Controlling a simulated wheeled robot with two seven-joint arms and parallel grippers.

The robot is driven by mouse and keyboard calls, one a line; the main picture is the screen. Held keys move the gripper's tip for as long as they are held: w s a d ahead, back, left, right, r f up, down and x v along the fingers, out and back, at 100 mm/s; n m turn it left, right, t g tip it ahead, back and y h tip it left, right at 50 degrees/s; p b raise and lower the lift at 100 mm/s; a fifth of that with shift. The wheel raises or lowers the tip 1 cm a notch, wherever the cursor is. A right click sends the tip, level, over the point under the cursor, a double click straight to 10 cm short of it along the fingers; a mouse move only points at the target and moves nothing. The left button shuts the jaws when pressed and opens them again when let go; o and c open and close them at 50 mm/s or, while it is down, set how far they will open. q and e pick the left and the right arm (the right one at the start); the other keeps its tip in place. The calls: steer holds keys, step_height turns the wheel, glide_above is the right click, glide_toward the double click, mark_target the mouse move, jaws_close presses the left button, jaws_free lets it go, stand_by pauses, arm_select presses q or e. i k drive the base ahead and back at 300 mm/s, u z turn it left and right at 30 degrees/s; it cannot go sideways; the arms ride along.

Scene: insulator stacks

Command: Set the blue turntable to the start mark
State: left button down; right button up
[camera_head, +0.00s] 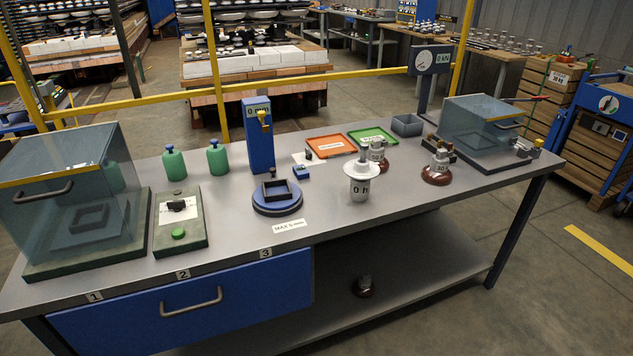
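The blue turntable (277,208) is a low round disc on the grey bench, in front of the tall blue gauge stand (257,140), whose display reads "0 mm". A dark square frame (277,190) sits on top of the turntable. A small blue block (301,172) is just to its right, and a white label reading "MAX 5 mm" (289,227) lies in front of it. I cannot make out a start mark or the turntable's angle. Neither of my grippers is in view.
To the left are a green-based plate (192,235) and a clear-lidded box (65,200). The bench front right is clear.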

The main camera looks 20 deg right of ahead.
mark_target(276, 187)
steer(key=u, duration=0.25)
steer(key=k, duration=0.2)
steer(key=z, duration=1.4)
steer(key=i, duration=0.6)
steer(key=u, duration=0.35)
